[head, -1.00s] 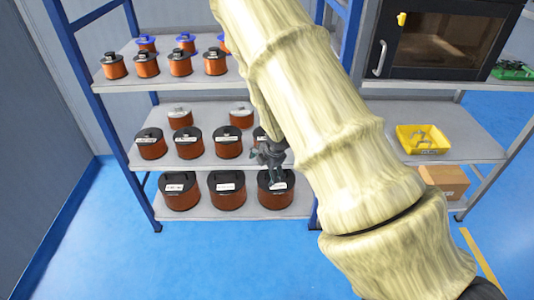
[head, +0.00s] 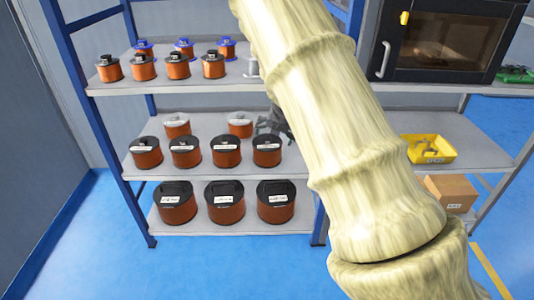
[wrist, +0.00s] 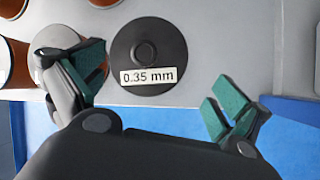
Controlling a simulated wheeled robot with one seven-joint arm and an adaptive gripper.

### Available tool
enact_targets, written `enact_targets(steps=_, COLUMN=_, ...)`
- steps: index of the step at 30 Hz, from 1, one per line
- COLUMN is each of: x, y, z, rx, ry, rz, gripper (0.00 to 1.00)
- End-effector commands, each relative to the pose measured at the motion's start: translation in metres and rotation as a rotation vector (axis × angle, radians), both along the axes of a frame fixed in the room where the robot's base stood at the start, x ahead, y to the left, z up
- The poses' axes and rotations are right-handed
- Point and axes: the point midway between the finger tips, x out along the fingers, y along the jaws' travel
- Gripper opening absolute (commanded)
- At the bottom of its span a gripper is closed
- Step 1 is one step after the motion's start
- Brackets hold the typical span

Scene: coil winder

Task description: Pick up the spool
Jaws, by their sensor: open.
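In the wrist view, a spool with a round black top and a white "0.35 mm" label (wrist: 148,55) stands on a grey shelf. My gripper (wrist: 157,72) is open and empty, its green-padded fingers apart on either side of this spool's near part. The left finger partly covers a grey-topped spool beside it. In the head view, my gripper (head: 273,122) is at the right of the middle shelf, partly hidden by my arm. A black-topped copper spool (head: 267,151) stands just below it in the picture. I cannot tell for certain that this is the labelled spool.
More spools stand on the top shelf (head: 110,88), middle shelf and bottom shelf. A blue upright (head: 320,228) is to the right. Beyond it are an oven (head: 450,40), a yellow tray (head: 430,157) and a cardboard box (head: 452,192). Bare shelf lies right of the labelled spool.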

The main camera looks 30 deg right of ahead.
Motion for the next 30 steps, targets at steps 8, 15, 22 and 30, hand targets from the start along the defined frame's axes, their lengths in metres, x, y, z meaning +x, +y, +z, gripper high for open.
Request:
enact_targets(steps=8, x=0.01, y=-0.004, z=-0.017, rx=0.002, ry=0.0, rz=-0.001, gripper=1.0)
enact_targets(steps=15, x=0.026, y=-0.01, z=-0.043, rx=0.002, ry=0.0, rz=-0.001, gripper=1.0)
enact_targets(steps=22, x=0.029, y=-0.011, z=-0.046, rx=0.002, ry=-0.001, rz=-0.001, gripper=1.0)
enact_targets(steps=30, x=0.029, y=-0.011, z=-0.046, rx=0.001, ry=0.0, rz=-0.002, gripper=0.65)
